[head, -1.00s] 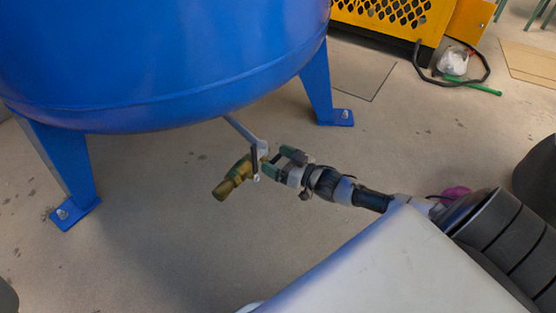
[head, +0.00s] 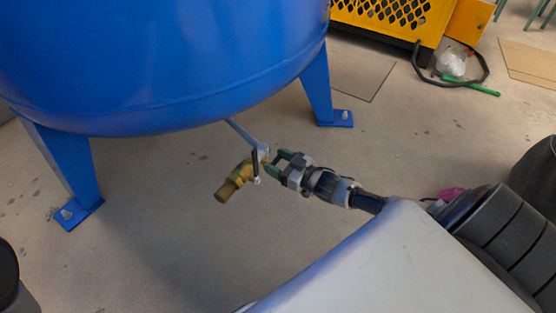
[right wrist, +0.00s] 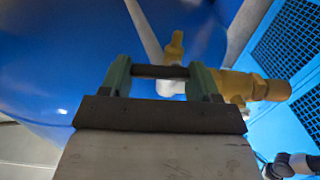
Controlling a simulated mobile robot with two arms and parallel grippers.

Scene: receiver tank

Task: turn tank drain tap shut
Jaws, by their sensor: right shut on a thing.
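The blue tank (head: 170,65) stands on legs, with a thin grey pipe (head: 243,132) running from its underside to the brass drain tap (head: 233,182). The tap's dark lever handle (head: 255,164) lies crosswise to the brass body in the head view. My right gripper (head: 271,163) reaches the handle from the right. In the right wrist view, the dark handle (right wrist: 160,71) spans between the green fingers of my right gripper (right wrist: 160,78), which is shut on it. The brass body (right wrist: 250,87) shows right of the fingers there. My left gripper is out of view.
Blue tank legs with bolted feet stand left (head: 75,213) and right (head: 336,118) of the tap. The concrete floor below the tap is clear. A yellow machine (head: 385,20), a black hose (head: 487,65) and a green stick (head: 470,85) are farther back.

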